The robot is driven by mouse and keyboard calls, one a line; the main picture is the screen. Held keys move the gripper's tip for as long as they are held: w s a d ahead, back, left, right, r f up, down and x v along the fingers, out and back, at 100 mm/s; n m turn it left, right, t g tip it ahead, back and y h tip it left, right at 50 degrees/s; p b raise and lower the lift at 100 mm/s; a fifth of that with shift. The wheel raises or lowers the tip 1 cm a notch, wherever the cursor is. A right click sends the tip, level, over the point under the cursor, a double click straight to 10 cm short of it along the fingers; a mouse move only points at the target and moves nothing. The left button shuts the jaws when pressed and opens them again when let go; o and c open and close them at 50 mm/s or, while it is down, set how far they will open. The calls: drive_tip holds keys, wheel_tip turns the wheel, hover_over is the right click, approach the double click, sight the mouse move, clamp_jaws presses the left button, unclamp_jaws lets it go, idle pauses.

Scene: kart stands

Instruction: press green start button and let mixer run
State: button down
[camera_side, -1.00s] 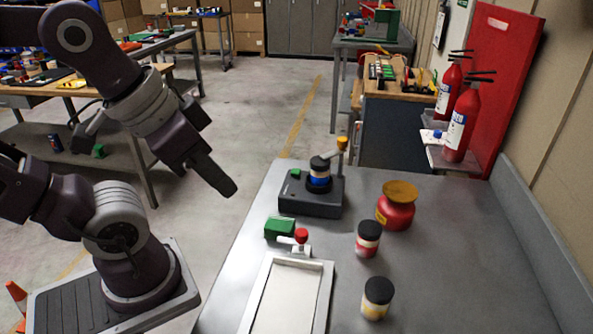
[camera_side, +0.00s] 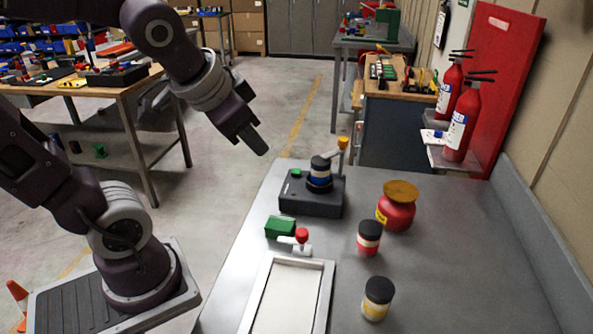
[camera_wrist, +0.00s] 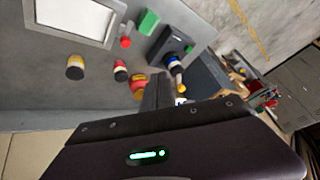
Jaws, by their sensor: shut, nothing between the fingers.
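The mixer (camera_side: 312,203) is a dark grey box near the far left edge of the grey table. A small green button (camera_side: 296,172) is on its top left. A jar with a black lid and blue band (camera_side: 320,172) stands on it, beside an upright lever with an orange knob (camera_side: 343,143). My gripper (camera_side: 262,150) is shut and empty, in the air to the upper left of the mixer and apart from it. In the wrist view the mixer (camera_wrist: 168,48) is beyond the closed fingers (camera_wrist: 158,80), with the green button (camera_wrist: 188,49) visible.
A green block (camera_side: 279,228), a red-knobbed lever (camera_side: 301,236) and a white-floored tray (camera_side: 327,300) are nearer on the table. A red pot (camera_side: 396,212), a red-banded jar (camera_side: 368,238) and a yellow-banded jar (camera_side: 377,298) stand to the right. The table's right side is clear.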

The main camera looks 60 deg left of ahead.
drive_tip(key=w+a+f+m+t+y, duration=0.1)
drive_tip(key=w+a+f+m+y, duration=0.1)
drive_tip(key=w+a, duration=0.75)
drive_tip(key=m+t+h, duration=0.1)
drive_tip(key=m, duration=0.2)
hover_over(294, 172)
wheel_tip(294, 172, down, 7)
drive_tip(key=shift+a+r, duration=0.1)
drive_tip(key=shift+f, duration=4.45)
drive_tip(key=shift+f, duration=0.15)
drive_tip(key=shift+f, duration=0.25)
